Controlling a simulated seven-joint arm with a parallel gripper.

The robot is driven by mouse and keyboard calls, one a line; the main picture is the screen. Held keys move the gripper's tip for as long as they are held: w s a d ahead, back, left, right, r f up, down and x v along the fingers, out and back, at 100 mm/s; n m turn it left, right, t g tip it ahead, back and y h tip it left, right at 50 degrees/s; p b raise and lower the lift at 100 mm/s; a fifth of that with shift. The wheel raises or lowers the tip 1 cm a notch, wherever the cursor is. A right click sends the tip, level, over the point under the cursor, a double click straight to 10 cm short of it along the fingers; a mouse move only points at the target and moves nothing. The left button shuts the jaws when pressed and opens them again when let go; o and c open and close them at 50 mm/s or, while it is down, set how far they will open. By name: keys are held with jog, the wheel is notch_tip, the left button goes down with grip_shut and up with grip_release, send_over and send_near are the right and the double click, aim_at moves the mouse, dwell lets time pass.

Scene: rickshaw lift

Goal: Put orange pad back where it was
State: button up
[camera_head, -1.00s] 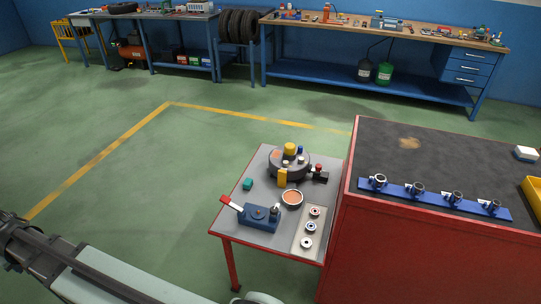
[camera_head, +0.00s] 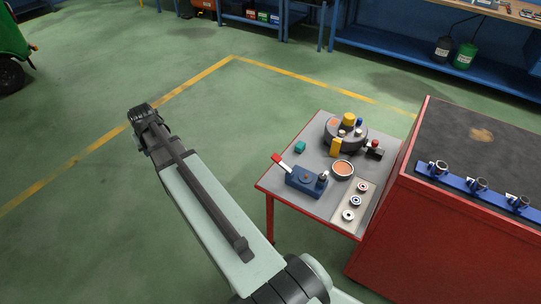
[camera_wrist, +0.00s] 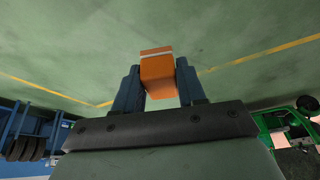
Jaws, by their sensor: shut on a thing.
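The orange pad (camera_wrist: 157,75) is a small orange block with a pale band near one end. In the wrist view my gripper (camera_wrist: 158,80) is shut on it, one dark finger on each side. In the head view my gripper (camera_head: 143,112) is at the left, over open green floor, well left of the small grey-topped table (camera_head: 318,130). The pad cannot be made out there. An orange round patch (camera_head: 334,122) lies on the dark round fixture, and a bowl with orange contents (camera_head: 343,169) stands in front of it.
The table also holds a blue device with a red-tipped lever (camera_head: 305,180), a teal block (camera_head: 300,147) and a pale strip with several rings (camera_head: 354,203). A red cabinet (camera_head: 400,235) adjoins its right side. The floor between arm and table is clear.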

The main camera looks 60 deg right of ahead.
jog(key=s+d+f+m, duration=0.1)
jog(key=s+d, duration=0.2)
jog(key=d, duration=0.3)
jog(key=s+d+f+m, duration=0.1)
jog(key=s+d, duration=0.2)
jog(key=d, duration=0.4)
jog(key=m+g+h, duration=0.3)
jog(key=m+g, duration=0.1)
jog(key=m, duration=0.8)
send_over(317, 158)
jog(key=a, duration=0.2)
jog(key=shift+f, duration=5.35)
jog(key=shift+d+f, duration=0.15)
jog(key=shift+f, duration=2.15)
jog(key=shift+d+f, duration=0.1)
jog(key=shift+f, duration=2.15)
jog(key=shift+f, duration=0.15)
jog(key=o, duration=1)
